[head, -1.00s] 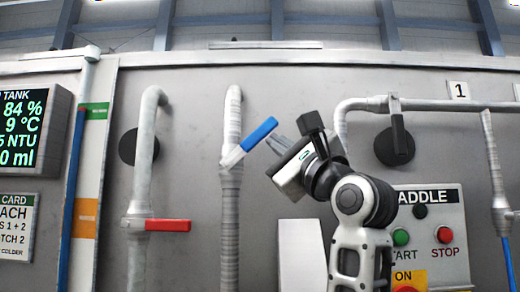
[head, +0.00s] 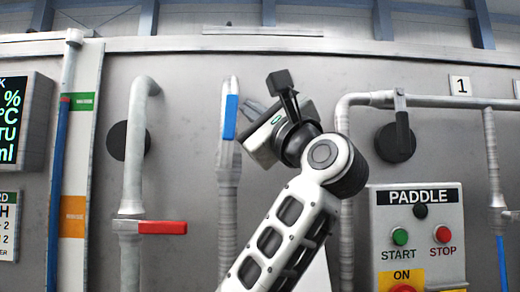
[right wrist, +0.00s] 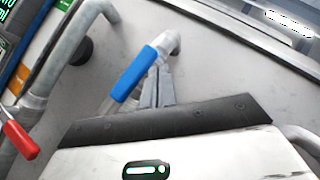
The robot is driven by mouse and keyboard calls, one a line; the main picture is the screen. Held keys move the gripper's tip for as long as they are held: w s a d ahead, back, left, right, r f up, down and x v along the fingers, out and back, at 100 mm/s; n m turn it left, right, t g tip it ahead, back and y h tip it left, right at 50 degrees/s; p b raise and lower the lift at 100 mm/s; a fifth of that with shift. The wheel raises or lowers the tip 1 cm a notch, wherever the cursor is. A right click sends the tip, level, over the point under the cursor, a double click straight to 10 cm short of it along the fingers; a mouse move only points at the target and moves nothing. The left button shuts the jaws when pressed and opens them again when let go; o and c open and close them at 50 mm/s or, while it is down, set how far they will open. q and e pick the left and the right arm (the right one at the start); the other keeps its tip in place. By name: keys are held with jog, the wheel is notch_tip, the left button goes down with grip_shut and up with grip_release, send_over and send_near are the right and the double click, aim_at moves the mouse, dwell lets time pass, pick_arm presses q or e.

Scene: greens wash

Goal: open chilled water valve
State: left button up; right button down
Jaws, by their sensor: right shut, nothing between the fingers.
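The blue-handled valve lever (head: 230,117) is on a grey vertical pipe (head: 228,185) in the head view. The lever stands upright, in line with its pipe. My right gripper (head: 249,110) is just to the right of the blue handle, its fingers shut with nothing between them. In the right wrist view the blue handle (right wrist: 134,75) lies close beside the shut fingertips (right wrist: 158,82); whether they touch it I cannot tell. My left gripper is in neither view.
A red-handled valve (head: 162,227) on the left pipe lies crosswise. A paddle control panel (head: 417,238) with start and stop buttons is at the right. A display (head: 15,115) is at the left edge.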

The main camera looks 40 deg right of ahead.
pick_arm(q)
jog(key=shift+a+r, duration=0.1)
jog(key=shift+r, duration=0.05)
pick_arm(e)
jog(key=shift+w+a+r, duration=0.1)
jog(key=shift+w+a, duration=0.1)
dwell(0.3)
pick_arm(q)
jog(key=b, duration=0.1)
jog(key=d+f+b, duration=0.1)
jog(key=b, duration=0.1)
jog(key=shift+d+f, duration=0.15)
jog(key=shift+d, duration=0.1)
pick_arm(e)
jog(key=s+d, duration=0.3)
jog(key=s, duration=0.9)
jog(key=shift+s+d, duration=0.15)
jog(key=shift+s, duration=0.2)
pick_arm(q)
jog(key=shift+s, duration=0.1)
